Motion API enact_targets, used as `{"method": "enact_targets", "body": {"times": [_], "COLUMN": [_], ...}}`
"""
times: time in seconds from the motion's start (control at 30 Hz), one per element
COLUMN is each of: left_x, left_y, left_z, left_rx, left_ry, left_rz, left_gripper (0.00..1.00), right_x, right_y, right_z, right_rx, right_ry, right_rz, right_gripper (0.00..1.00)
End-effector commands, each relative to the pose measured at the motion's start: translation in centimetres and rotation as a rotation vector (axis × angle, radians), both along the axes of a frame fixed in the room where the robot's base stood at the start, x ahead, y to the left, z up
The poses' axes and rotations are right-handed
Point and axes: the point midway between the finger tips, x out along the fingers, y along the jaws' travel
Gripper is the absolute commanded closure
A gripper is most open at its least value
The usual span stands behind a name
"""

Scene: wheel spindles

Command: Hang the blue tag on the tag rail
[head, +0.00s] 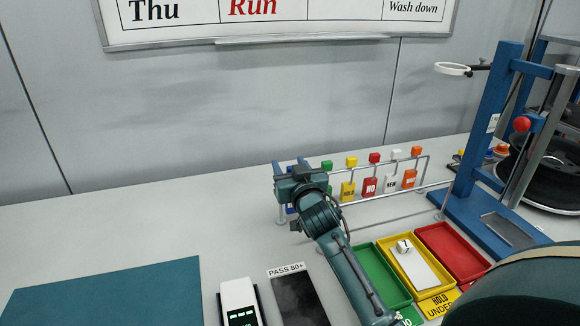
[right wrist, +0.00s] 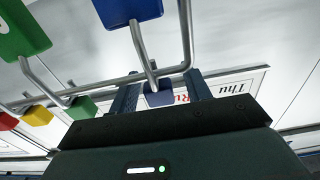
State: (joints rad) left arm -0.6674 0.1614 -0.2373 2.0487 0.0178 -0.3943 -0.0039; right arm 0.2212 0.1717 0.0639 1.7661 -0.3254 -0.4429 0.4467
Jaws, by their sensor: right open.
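The tag rail (head: 426,172) is a grey metal frame at the back of the bench, with coloured marker cubes along its top. Yellow (head: 347,191), red (head: 371,188), white (head: 391,180) and orange (head: 410,177) tags hang on it. My right gripper (head: 290,167) is at the rail's left end, open. In the right wrist view the blue tag (right wrist: 128,10) is at the tip of a rail hook, seemingly hanging on it, apart from my fingers. The blue marker cube (right wrist: 158,93) shows between the fingers. My right arm mostly hides this end in the head view.
A green tag (right wrist: 20,30) hangs beside the blue one. Green (head: 381,275), yellow (head: 430,290) and red (head: 454,250) trays stand before the rail. A blue stand (head: 488,130) is at right.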

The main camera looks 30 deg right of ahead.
Motion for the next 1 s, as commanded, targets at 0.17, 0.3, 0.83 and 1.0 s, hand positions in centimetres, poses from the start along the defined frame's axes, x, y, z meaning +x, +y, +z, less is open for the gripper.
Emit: {"method": "enact_targets", "body": {"times": [0.17, 0.3, 0.83, 1.0], "left_x": [0.1, 0.2, 0.1, 0.1], "left_y": [0.0, 0.0, 0.1, 0.1], "left_z": [0.1, 0.1, 0.1, 0.1], "left_rx": [-0.002, -0.001, 0.001, 0.001], "left_ry": [-0.002, -0.003, 0.001, 0.001], "left_rz": [0.002, 0.002, 0.004, 0.004], "left_gripper": [0.64, 0.64, 0.64, 0.64], "right_x": [0.0, 0.0, 0.0, 0.0], "right_y": [0.0, 0.0, 0.0, 0.0], "right_z": [0.1, 1.4, 9.7, 10.1], "right_rx": [0.000, -0.003, 0.000, -0.001], "right_ry": [0.000, -0.004, -0.001, 0.000], "right_rz": [0.000, -0.001, 0.000, 0.001], "right_gripper": [0.52, 0.52, 0.52, 0.52]}}
